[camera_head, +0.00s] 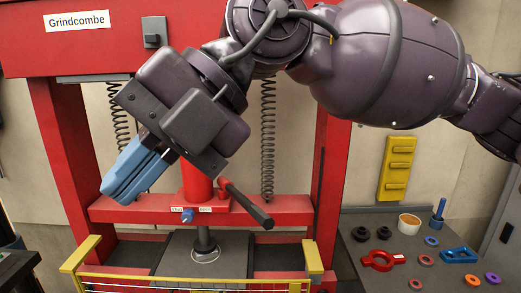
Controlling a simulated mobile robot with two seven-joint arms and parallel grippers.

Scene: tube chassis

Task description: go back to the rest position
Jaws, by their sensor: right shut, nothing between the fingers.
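My right gripper (124,186) has blue fingers that lie together, with nothing between them. It hangs in the air in front of the red press (330,190), pointing down and to the left. My right arm comes in from the upper right and covers part of the press's top beam and right post. My left gripper is not in view.
The press has a black-handled lever (247,205), a dark press bed (175,255) and a yellow guard rail (190,284) in front. A grey bench (395,255) at right holds a red part (382,261), a blue block (459,255), a cup (409,224) and several rings.

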